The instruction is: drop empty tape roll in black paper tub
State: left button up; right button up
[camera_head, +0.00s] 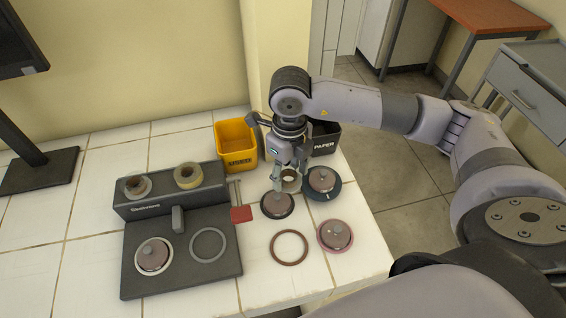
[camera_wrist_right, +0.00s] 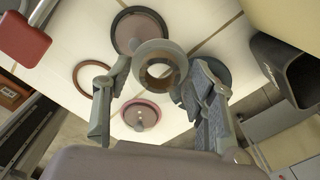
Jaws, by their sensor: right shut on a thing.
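My right gripper (camera_head: 290,174) points down over the table and is shut on a small tape roll (camera_head: 290,184). In the right wrist view the roll (camera_wrist_right: 146,75) shows as a ring with a brown inner core, between the two fingers (camera_wrist_right: 155,85). It appears to be above the table, in front of the tubs. The black paper tub (camera_head: 324,146), labelled PAPER, stands behind and to the right of the gripper, partly hidden by my right arm. In the right wrist view the tub (camera_wrist_right: 269,72) is at the right edge. My left gripper is not in view.
A yellow tub (camera_head: 236,143) stands left of the black one. A grey dispenser (camera_head: 130,208) holds two tape rolls (camera_head: 188,175). Several round lidded pieces, including a pink one (camera_head: 335,235), and a brown ring (camera_head: 289,262) lie on the white tiled table. A monitor stands far left.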

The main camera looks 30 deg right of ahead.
jog(key=s+a+b, duration=0.1)
jog(key=s+a, duration=0.2)
jog(key=s, duration=1)
jog(key=shift+s+a, duration=0.2)
jog(key=shift+a, duration=0.1)
jog(key=shift+w, duration=0.1)
